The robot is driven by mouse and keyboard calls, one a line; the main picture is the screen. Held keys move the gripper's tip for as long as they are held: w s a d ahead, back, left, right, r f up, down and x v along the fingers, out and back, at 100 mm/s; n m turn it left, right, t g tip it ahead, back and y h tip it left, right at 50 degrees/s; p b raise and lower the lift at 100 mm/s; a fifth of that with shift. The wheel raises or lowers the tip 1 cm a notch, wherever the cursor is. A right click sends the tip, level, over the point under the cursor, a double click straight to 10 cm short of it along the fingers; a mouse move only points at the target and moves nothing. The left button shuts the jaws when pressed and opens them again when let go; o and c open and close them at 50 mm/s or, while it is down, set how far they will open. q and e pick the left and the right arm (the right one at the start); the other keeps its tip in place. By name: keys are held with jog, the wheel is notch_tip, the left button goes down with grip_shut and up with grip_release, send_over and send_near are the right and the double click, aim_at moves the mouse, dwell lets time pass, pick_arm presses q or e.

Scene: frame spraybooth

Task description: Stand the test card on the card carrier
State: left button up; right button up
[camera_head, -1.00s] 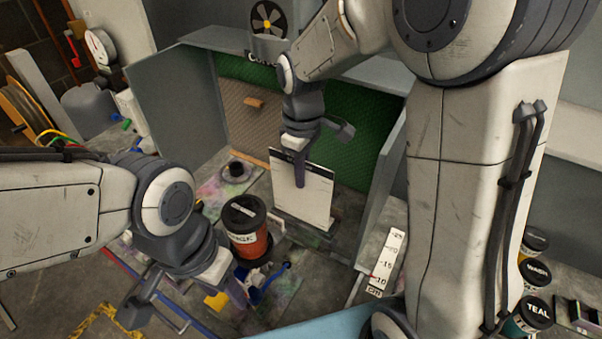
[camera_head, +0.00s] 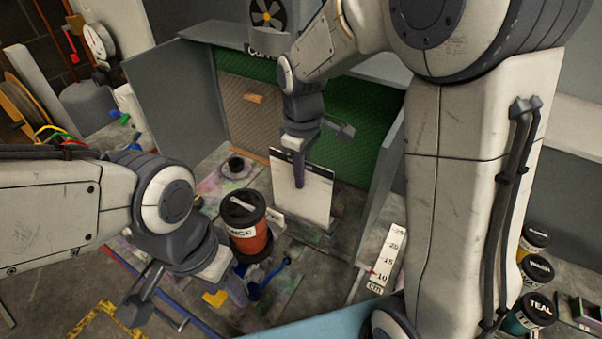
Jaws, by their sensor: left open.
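The test card (camera_head: 311,194) is a white upright sheet with a dark top edge, standing nearly vertical in the booth. My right gripper (camera_head: 299,172) is at its upper edge, with one finger in front of the card and the other hidden behind it; it looks shut on the card. A pale piece (camera_head: 275,218) shows beside the card's lower left edge; I cannot tell whether it is the card carrier. Whether the card's bottom touches a support is unclear. My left gripper (camera_head: 237,288) is open at the lower left, in front of the orange pot and away from the card.
An orange pot (camera_head: 248,238) with a black lid stands left of the card. A blue tool (camera_head: 268,280) lies in front of it. A white ruler (camera_head: 386,260) is to the right. Grey booth walls (camera_head: 178,100) flank the space. Paint pots (camera_head: 528,312) stand far right.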

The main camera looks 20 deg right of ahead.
jog(key=shift+o, duration=1.3)
